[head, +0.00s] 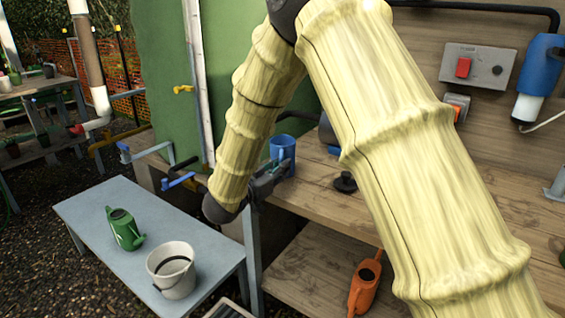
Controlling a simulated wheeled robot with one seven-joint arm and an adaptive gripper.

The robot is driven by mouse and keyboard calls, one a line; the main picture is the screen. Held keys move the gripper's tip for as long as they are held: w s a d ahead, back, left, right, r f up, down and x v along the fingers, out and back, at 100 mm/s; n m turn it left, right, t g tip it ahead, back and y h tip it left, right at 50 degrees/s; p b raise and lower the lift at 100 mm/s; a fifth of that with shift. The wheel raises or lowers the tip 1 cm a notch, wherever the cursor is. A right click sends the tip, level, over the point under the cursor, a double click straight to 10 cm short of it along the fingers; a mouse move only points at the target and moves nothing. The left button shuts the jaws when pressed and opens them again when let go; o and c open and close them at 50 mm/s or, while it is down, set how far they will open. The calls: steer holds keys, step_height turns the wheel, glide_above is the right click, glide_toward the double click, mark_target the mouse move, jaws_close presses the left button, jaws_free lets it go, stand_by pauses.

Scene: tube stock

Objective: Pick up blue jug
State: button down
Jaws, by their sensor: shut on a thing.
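The blue jug (274,146) is upright at the left end of the wooden workbench, near the middle of the head view. Its handle side faces me. My gripper (279,171) is at the lower part of the jug and is shut on it. The fingertips are small and dark here, so the exact grip point is hard to see. I cannot tell whether the jug's base touches the bench top.
My arm covers much of the workbench (430,185). A black round object (345,183) lies on it. A grey table (85,212) at left holds a green watering can (124,229) and a white bucket (173,283).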

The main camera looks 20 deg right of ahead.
mark_target(281, 156)
steer(key=shift+r, duration=0.25)
steer(key=shift+a+r+p, duration=0.1)
steer(key=shift+r+p, duration=0.3)
steer(key=shift+r, duration=1.25)
steer(key=s+a+r+p, duration=0.1)
steer(key=s+a, duration=0.8)
steer(key=s, duration=0.3)
steer(key=shift+s+a+r, duration=0.15)
steer(key=shift+s+a, duration=0.05)
steer(key=shift+a, duration=0.1)
steer(key=shift+s, duration=0.1)
stand_by(0.7)
